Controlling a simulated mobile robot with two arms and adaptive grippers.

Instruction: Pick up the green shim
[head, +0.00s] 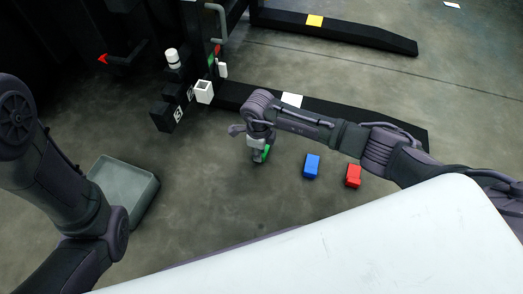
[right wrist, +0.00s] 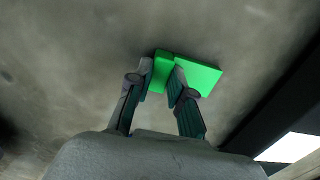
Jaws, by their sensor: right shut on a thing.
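The green shim (right wrist: 200,74) is bright green and shows in the right wrist view between and beyond the fingertips of my right gripper (right wrist: 161,80). The fingers are shut on its narrower left part, while the wider part sticks out to the right. In the head view the green shim (head: 265,153) is partly hidden by my right gripper (head: 259,158). I cannot tell whether the shim touches the floor. My left arm comes in at the left, but its gripper is not in view.
A blue block (head: 311,166) and a red block (head: 353,176) lie on the floor to the right. A grey bin (head: 147,205) stands at the left. Black machinery with a white open box (head: 204,92) is behind. A white surface (head: 330,245) fills the front.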

